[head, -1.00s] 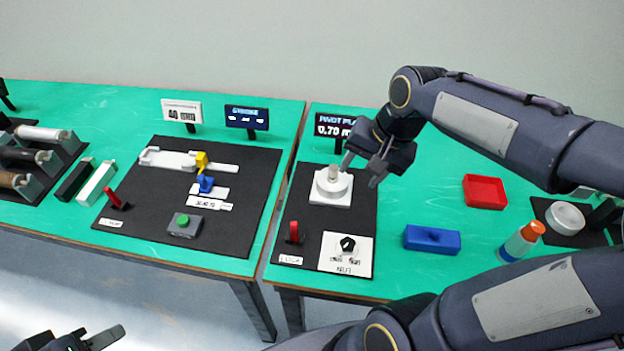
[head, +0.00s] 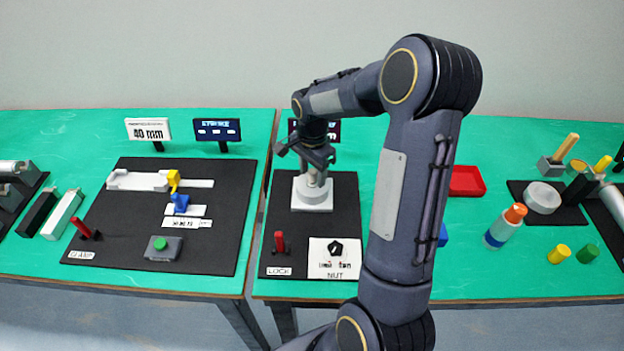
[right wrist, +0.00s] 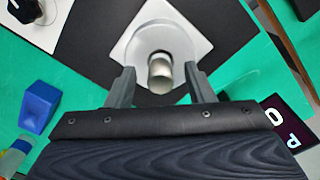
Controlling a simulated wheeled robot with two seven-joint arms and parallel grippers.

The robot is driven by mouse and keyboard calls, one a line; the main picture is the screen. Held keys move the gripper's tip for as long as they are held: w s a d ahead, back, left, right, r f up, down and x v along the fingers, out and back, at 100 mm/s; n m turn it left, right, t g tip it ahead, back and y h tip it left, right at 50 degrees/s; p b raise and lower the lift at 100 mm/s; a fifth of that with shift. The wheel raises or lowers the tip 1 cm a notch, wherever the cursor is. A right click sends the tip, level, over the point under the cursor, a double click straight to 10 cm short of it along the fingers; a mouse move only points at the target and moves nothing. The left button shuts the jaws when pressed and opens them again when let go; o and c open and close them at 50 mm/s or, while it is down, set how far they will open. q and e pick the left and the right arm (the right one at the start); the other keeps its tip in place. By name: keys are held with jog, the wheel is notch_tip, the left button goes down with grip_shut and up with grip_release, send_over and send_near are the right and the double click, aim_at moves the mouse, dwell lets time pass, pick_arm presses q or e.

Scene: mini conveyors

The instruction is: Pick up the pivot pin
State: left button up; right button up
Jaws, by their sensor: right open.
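The pivot pin (right wrist: 160,74) is a short grey metal cylinder standing upright in a round hub on the white pivot base (right wrist: 192,43). In the head view this base (head: 312,203) sits on a black mat, and the pin is mostly hidden by my gripper. My right gripper (head: 312,165) is above the base, pointing down. In the right wrist view its two fingers (right wrist: 159,80) are open, one on each side of the pin, with gaps showing. My left gripper is not in view.
A red lever (head: 279,241) and a nut panel (head: 335,260) stand on the same mat's front. A display is behind the base, partly hidden. A blue block (right wrist: 38,106), a red tray (head: 467,181) and an orange-capped bottle (head: 505,227) are to the right in the head view.

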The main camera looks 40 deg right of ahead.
jog(key=shift+f, duration=0.75)
grip_shut()
jog(key=shift+r, duration=0.2)
